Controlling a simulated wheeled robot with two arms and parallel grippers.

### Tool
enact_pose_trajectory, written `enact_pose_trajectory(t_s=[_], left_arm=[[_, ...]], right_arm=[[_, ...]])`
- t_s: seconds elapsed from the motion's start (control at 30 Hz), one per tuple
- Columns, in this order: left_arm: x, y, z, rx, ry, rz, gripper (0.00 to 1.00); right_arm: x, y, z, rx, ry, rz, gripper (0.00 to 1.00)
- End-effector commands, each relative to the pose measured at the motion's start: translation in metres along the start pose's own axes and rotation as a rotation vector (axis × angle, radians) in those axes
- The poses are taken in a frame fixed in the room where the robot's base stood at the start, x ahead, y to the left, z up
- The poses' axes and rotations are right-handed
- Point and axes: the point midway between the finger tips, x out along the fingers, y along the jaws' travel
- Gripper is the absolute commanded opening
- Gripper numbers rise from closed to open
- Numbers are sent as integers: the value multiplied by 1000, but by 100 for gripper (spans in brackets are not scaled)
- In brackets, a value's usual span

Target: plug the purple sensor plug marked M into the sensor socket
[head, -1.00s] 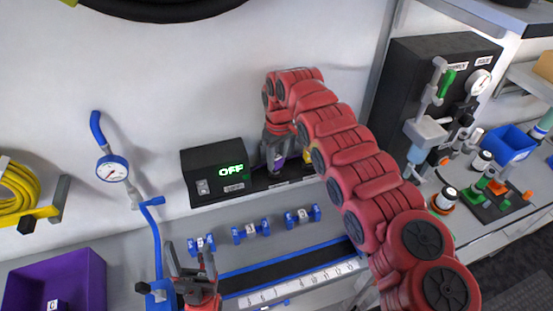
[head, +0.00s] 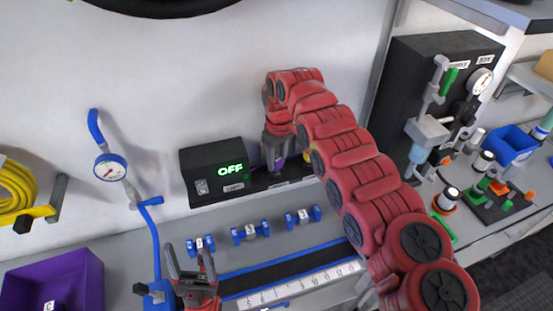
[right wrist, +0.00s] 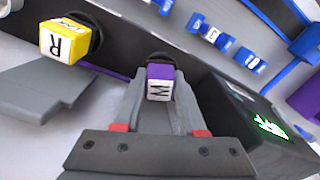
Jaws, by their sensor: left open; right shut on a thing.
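The purple plug marked M (right wrist: 160,84) is between the fingers of my right gripper (right wrist: 158,104), which is shut on it. In the right wrist view a dark round socket (right wrist: 158,57) shows directly behind the plug; I cannot tell whether the plug is inside it or just in front of it. In the head view my right gripper (head: 275,161) is at the black shelf beside the display box, and the plug is mostly hidden. My left gripper (head: 189,264) is open and empty over the front of the bench, far from the plug.
A yellow plug marked R (right wrist: 64,41) sits at a dark round fitting beside the purple plug. The black box with a green OFF display (head: 214,171) stands left of my right gripper. Blue numbered pieces (head: 250,232) lie in front. A purple bin (head: 86,280) is at left.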

Motion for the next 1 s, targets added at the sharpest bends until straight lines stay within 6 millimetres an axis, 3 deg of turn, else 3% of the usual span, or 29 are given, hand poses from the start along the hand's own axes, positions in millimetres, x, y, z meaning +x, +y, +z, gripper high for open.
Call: enact_pose_trajectory(t_s=[0.1,0.13,0.2,0.57,1.0], left_arm=[[-2,0,0,0,0,0,70],[-2,0,0,0,0,0,70],[-1,0,0,0,0,0,70],[-1,0,0,0,0,0,70],[1,0,0,0,0,0,70]], right_arm=[[3,0,0,0,0,0,0],[3,0,0,0,1,0,41],[2,0,0,0,0,0,52],[0,0,0,0,1,0,52],[-36,0,0,0,1,0,52]])
